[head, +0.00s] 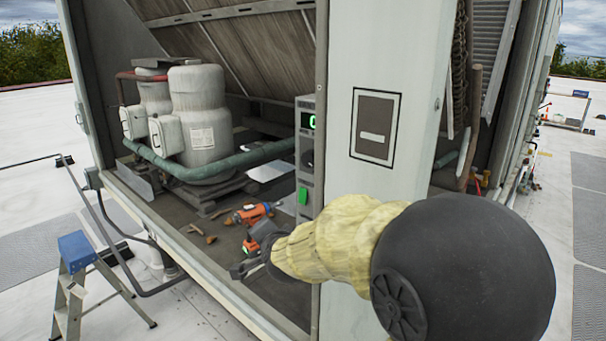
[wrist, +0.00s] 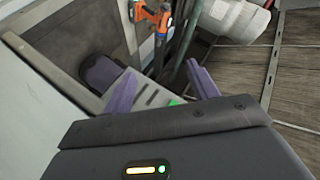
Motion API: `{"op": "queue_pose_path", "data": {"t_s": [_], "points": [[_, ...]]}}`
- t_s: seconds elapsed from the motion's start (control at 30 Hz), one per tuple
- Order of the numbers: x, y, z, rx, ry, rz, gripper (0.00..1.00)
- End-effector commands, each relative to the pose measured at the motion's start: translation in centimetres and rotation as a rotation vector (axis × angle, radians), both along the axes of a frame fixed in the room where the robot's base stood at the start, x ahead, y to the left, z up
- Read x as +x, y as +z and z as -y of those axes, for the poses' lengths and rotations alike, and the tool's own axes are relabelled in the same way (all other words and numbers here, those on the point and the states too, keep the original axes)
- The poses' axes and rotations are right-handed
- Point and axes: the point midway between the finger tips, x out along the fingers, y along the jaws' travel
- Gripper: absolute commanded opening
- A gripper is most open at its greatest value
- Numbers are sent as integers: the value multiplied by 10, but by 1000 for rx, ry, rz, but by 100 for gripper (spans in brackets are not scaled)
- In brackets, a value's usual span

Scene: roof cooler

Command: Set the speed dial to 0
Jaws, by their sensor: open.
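The narrow grey control panel (head: 305,180) stands upright inside the cooler opening, beside the white corner post. Its green display (head: 312,122) shows a digit that I cannot read surely. The dark round speed dial (head: 307,158) sits below it, partly hidden by the post; I cannot make out its pointer. A green switch (head: 303,196) is lower down. My gripper (head: 240,269) is low in front of the cooler floor, below and left of the panel. In the wrist view its fingers (wrist: 163,90) are open and apart, with a slotted grey surface and a green patch beyond them.
The white post (head: 370,190) stands right of the panel, close to my arm. An orange power tool (head: 254,213) lies on the cooler floor. White compressor tanks (head: 200,125) and a green pipe (head: 235,161) fill the left. A stepladder (head: 78,250) stands outside.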

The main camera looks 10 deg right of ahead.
Motion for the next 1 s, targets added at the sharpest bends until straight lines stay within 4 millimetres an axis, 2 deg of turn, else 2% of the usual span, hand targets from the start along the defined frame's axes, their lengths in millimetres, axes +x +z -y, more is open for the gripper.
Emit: {"op": "queue_pose_path", "data": {"t_s": [0.03, 0.1, 0.2, 0.3, 0.43, 0.57, 0.7, 0.83, 1.0], "points": [[18, 16, -11, 110, -68, 95, 59], [37, 46, -21, 285, -174, 225, 59], [54, 85, -29, 547, -318, 403, 59], [59, 118, -34, 818, -453, 568, 59], [49, 145, -36, 1171, -621, 767, 59], [27, 153, -40, 1506, -791, 950, 59], [-4, 148, -46, 1782, -957, 1116, 59], [-22, 142, -51, 1907, -1048, 1204, 59], [-27, 142, -51, 1933, -1072, 1230, 59]]}}
